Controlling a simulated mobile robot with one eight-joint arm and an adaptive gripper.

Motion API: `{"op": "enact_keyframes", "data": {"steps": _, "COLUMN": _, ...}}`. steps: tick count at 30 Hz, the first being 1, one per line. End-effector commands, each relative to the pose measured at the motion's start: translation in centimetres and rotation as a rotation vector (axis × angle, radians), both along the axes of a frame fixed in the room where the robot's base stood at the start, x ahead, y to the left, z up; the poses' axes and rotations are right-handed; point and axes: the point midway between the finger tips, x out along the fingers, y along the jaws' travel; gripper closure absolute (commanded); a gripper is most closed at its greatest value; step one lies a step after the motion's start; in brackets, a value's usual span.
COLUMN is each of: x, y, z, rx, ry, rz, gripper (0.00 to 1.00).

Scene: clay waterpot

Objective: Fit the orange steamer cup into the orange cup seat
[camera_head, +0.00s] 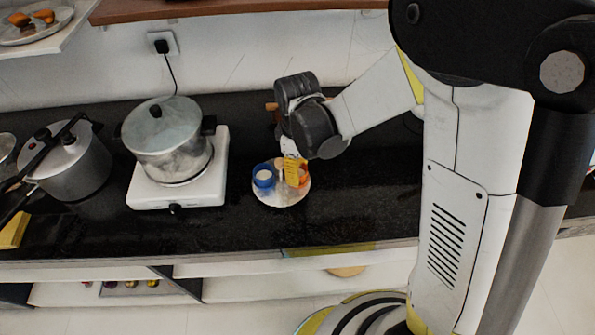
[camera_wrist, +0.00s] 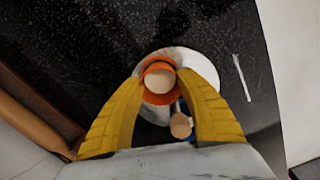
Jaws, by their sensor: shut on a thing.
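My gripper (camera_head: 292,170) points down over a round pale plate (camera_head: 282,200) on the black counter. In the wrist view, its two yellow fingers (camera_wrist: 161,84) are shut on the orange steamer cup (camera_wrist: 160,80), which shows a round beige top. Orange (camera_wrist: 158,98) shows around this top, over the plate; I cannot tell how much is cup and how much is the orange cup seat. In the head view, orange (camera_head: 303,176) shows just right of the fingers. Whether the cup sits inside the seat or above it is hidden.
A blue cup with a beige top (camera_head: 263,177) stands on the plate's left side, close to the fingers. A pot (camera_head: 165,140) on a white stove (camera_head: 150,190) stands further left, beside a pressure cooker (camera_head: 70,165). The counter right of the plate is clear.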

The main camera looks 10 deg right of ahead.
Motion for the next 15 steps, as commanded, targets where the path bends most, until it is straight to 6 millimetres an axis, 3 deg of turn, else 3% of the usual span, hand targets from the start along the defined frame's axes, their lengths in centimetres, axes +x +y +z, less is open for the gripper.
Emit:
{"op": "enact_keyframes", "data": {"steps": 8, "x": -0.01, "y": -0.03, "z": -0.36, "rx": 0.0, "ry": 0.0, "rz": 0.0, "gripper": 0.78}}
{"op": "enact_keyframes", "data": {"steps": 9, "x": -0.01, "y": -0.03, "z": -0.22, "rx": 0.0, "ry": 0.0, "rz": 0.0, "gripper": 0.46}}
{"op": "enact_keyframes", "data": {"steps": 10, "x": -0.01, "y": -0.03, "z": -0.19, "rx": 0.0, "ry": 0.0, "rz": 0.0, "gripper": 0.36}}
{"op": "enact_keyframes", "data": {"steps": 15, "x": -0.01, "y": -0.03, "z": -0.17, "rx": 0.0, "ry": 0.0, "rz": 0.0, "gripper": 0.36}}
